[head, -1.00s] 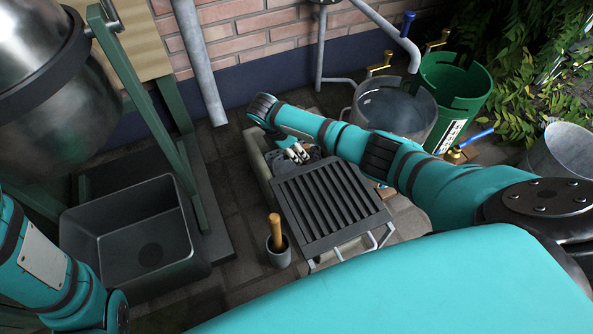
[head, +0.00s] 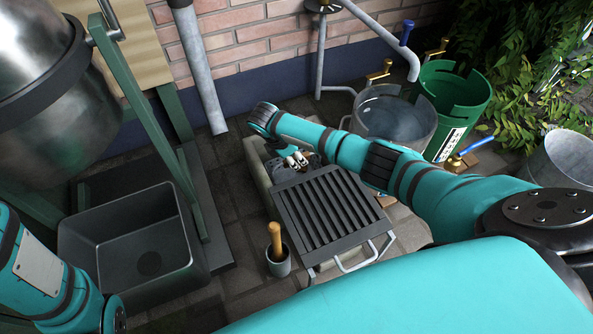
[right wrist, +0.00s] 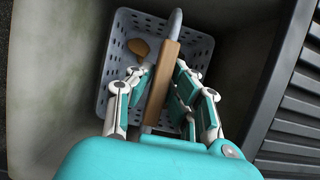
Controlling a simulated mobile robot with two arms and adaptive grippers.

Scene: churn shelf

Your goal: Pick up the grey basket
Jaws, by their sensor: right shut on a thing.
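The grey basket (right wrist: 196,51) is a pale plastic basket with rows of holes. In the right wrist view it sits low inside a stone trough (right wrist: 50,75). Its handle rises over it with a brown wooden grip (right wrist: 162,75), and a brown lump (right wrist: 139,49) lies in it. My right gripper (right wrist: 162,88) has its fingers on both sides of the wooden grip and is shut on it. In the head view my right gripper (head: 298,161) is over the trough (head: 255,165), and I cannot make out the basket clearly there. My left gripper is not in view, only the left arm.
A dark slatted rack (head: 330,213) stands right beside the trough. A grey pot with a wooden pestle (head: 278,262) is in front. A dark square sink (head: 135,245) is at left. A metal tub (head: 392,118) and green bin (head: 452,100) stand behind my right arm.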

